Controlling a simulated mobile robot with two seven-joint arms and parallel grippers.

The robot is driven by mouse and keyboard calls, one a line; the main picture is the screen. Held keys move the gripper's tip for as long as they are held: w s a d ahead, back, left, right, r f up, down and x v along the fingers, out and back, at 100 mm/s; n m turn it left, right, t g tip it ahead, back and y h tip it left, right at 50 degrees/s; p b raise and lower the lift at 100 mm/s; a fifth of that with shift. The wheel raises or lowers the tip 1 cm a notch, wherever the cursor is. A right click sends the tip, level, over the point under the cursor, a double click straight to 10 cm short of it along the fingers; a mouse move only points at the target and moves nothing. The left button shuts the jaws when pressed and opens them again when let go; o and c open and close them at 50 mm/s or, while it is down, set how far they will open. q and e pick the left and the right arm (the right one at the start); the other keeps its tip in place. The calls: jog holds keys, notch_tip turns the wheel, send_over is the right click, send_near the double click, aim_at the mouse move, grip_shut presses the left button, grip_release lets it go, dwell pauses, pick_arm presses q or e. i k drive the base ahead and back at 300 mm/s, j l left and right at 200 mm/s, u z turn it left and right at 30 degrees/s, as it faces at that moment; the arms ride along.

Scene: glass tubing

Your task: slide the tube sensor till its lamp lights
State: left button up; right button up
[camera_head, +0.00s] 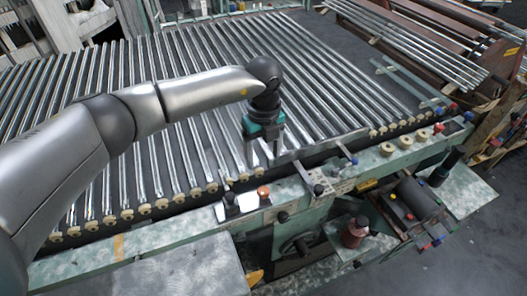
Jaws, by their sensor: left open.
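My left gripper (263,160) points down over the front edge of the bed of glass tubes (170,120). Its fingers are apart, and I see nothing held between them. Just below it on the green front rail (170,231) sits a small orange dome (263,191), beside a small black and white fitting (231,203). I cannot tell for sure which fitting is the tube sensor, or whether a lamp is lit. My right gripper is not in view.
Pale round rollers (386,149) line the right part of the rail. Loose tubes lie on a rack (420,45) behind.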

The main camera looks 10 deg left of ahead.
aim_at(231, 203)
jog(key=k+l, duration=0.1)
jog(key=l, duration=0.65)
jog(key=k+l, duration=0.1)
jog(key=l, duration=0.6)
